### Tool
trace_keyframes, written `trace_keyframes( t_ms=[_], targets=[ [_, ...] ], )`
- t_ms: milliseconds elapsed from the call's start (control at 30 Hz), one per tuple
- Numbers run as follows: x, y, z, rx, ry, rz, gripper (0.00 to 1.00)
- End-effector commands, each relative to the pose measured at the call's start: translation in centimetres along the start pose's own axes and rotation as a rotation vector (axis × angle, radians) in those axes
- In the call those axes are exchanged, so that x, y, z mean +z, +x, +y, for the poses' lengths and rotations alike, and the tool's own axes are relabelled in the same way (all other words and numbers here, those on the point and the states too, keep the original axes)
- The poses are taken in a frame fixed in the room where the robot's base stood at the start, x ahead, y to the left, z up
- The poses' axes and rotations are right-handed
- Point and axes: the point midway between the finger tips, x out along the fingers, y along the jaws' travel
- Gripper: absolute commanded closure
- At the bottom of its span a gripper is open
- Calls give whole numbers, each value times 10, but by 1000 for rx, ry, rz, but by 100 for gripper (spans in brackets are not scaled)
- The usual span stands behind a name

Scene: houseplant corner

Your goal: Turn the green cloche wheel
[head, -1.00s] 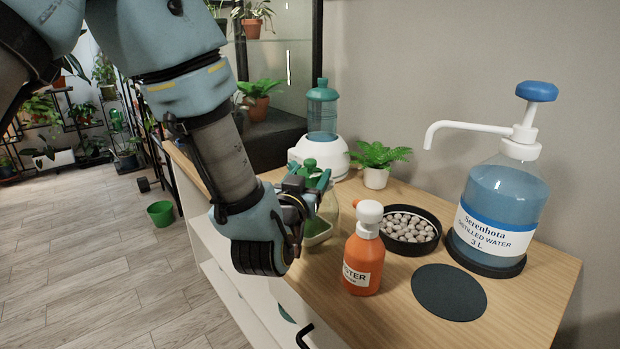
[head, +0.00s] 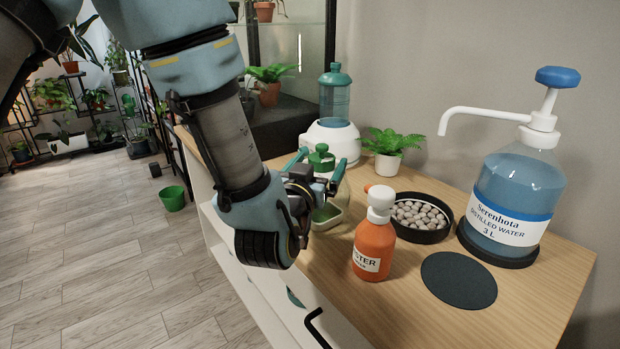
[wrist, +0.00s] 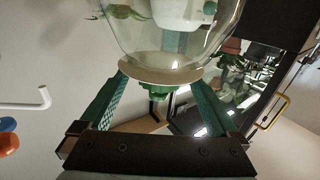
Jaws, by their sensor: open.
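The green cloche wheel (head: 321,158) sits on top of a clear glass cloche (head: 343,212) near the front left edge of the wooden top. In the wrist view, the green wheel (wrist: 155,91) shows below the dome (wrist: 218,48), with a pale collar between them. My gripper (head: 322,166) is open, with one green finger on each side of the wheel. In the wrist view, my gripper (wrist: 158,84) shows gaps between both fingers and the wheel; no contact is visible. My wrist hides part of the cloche in the head view.
An orange bottle (head: 374,248) stands close to the right of the cloche. Behind are a white-based dispenser (head: 333,140), a small fern (head: 388,146) and a dark tray of pebbles (head: 421,236). A large water jug (head: 512,205) and dark round mat (head: 459,279) are at right.

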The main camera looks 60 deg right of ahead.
Motion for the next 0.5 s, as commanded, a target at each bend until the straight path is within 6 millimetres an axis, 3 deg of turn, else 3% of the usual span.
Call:
trace_keyframes(
  t_ms=[300, 500],
  targets=[
    [3, -64, 0, 1, 2, -2, 4],
    [-4, -67, 0, -3, 0, -6, 4]
  ],
)
